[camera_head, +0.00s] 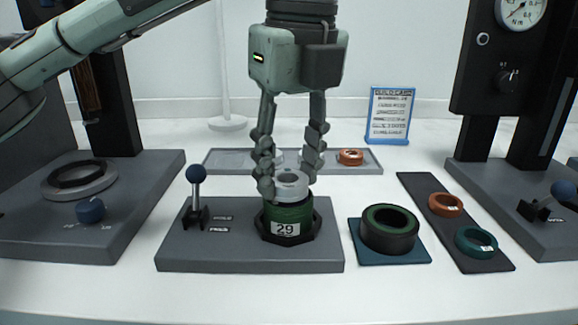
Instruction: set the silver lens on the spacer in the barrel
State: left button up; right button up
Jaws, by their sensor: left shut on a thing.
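My left gripper (290,182) points straight down over the middle of the table. Its fingers are shut on the silver lens (291,186), a pale disc. The lens is at the top mouth of the green barrel (289,215), which bears the label 29. I cannot tell whether it rests inside or is just above the rim. The barrel stands upright in a black holder on a grey base plate (190,250). The spacer is hidden inside the barrel. My right gripper is not in view.
A lever (196,188) with a blue knob stands left of the barrel. A dark ring (389,229) sits on a blue mat to the right. A dark strip holds an orange ring (446,204) and a teal ring (476,242). A grey tray (225,160) with a copper ring (350,157) lies behind.

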pick_arm(q)
jog(key=shift+f+b, duration=0.35)
jog(key=shift+b, duration=0.3)
dwell(0.9)
jog(key=o, duration=1.2)
jog(key=shift+o, duration=0.2)
jog(key=shift+r, duration=0.15)
